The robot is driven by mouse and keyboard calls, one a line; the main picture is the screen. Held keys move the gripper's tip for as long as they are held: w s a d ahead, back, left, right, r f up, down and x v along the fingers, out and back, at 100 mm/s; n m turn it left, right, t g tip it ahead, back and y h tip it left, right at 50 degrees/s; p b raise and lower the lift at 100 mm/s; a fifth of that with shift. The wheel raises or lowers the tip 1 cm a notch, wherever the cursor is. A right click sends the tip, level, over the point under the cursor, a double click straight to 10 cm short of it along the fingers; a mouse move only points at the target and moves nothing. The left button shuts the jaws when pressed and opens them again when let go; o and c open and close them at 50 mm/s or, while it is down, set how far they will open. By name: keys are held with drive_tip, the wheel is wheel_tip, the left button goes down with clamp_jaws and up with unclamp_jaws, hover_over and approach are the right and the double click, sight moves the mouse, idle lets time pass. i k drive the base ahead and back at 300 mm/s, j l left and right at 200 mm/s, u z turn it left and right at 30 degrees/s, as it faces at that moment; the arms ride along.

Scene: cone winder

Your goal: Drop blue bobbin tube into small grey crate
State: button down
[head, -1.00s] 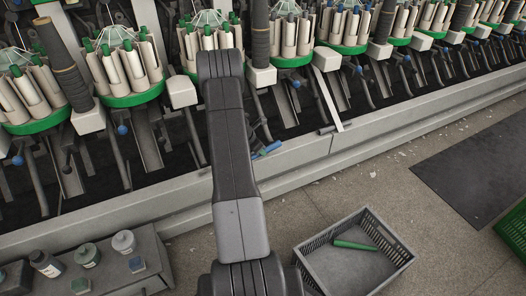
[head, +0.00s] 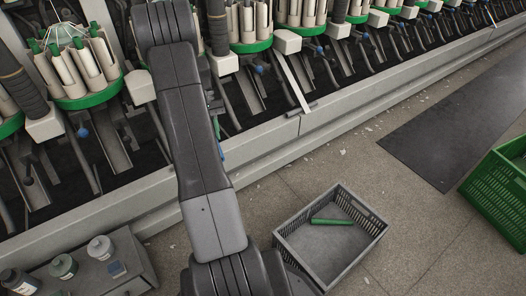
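The small grey crate (head: 358,258) stands on the floor at lower centre right in the head view, with a green tube (head: 332,221) lying in it. A narrow blue piece (head: 221,150) shows at the right edge of my arm, in front of the machine's base. It may be the blue bobbin tube, but most of it is hidden, so I cannot tell whether it is held. My arm reaches up across the left centre of the picture. My gripper is hidden behind it.
The cone winder's long grey base rail (head: 290,130) runs diagonally behind the crate. A dark mat (head: 455,130) and a larger green crate (head: 505,190) lie to the right. A grey bench (head: 130,268) with bottles is at lower left. Floor around the grey crate is clear.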

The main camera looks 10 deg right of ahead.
sight(331, 248)
drive_tip(key=k+l, duration=0.25)
drive_tip(key=k+l+u, duration=0.1)
drive_tip(key=k+l, duration=0.15)
drive_tip(key=k, duration=0.2)
drive_tip(key=l+u, duration=0.2)
drive_tip(key=l, duration=1.35)
drive_tip(key=k, duration=0.05)
